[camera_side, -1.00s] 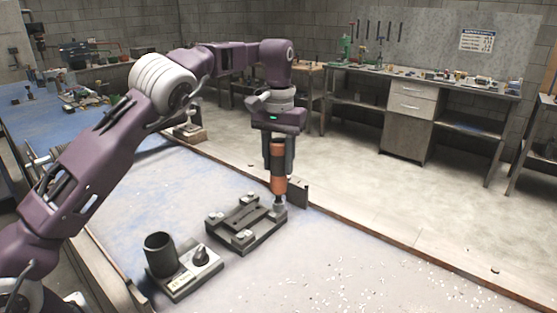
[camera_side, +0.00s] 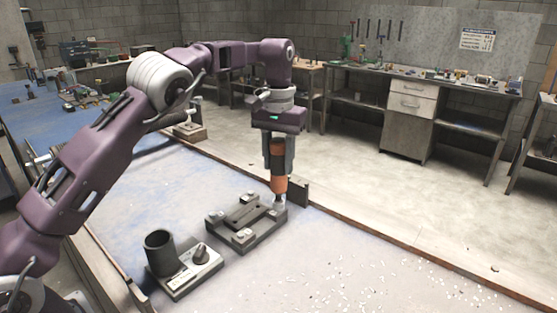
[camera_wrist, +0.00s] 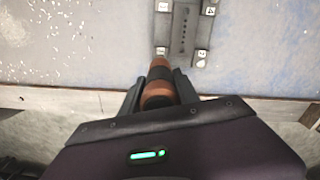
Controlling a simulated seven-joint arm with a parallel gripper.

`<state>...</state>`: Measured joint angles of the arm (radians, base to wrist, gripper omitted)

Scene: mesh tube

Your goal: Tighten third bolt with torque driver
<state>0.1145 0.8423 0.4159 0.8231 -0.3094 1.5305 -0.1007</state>
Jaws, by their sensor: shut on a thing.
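My gripper (camera_side: 278,160) points straight down and is shut on the torque driver, whose orange-brown body (camera_side: 279,184) stands upright between the fingers. The driver and gripper (camera_wrist: 158,88) also show in the wrist view. The driver's lower end is at the right-hand corner of the dark fixture plate (camera_side: 240,226), over the corner bolt there. That bolt is mostly hidden, so I cannot tell how it is seated. Other bolts show at the plate's corners, such as the front one (camera_side: 243,236). In the wrist view the plate (camera_wrist: 184,32) has small numbered corner blocks.
A grey base (camera_side: 190,277) with a dark open cup (camera_side: 160,252) and a small knob (camera_side: 201,252) stands on the blue table, front left of the plate. A small dark upright block (camera_side: 300,190) stands behind the driver at the table's edge. The right front table is clear apart from pale flecks.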

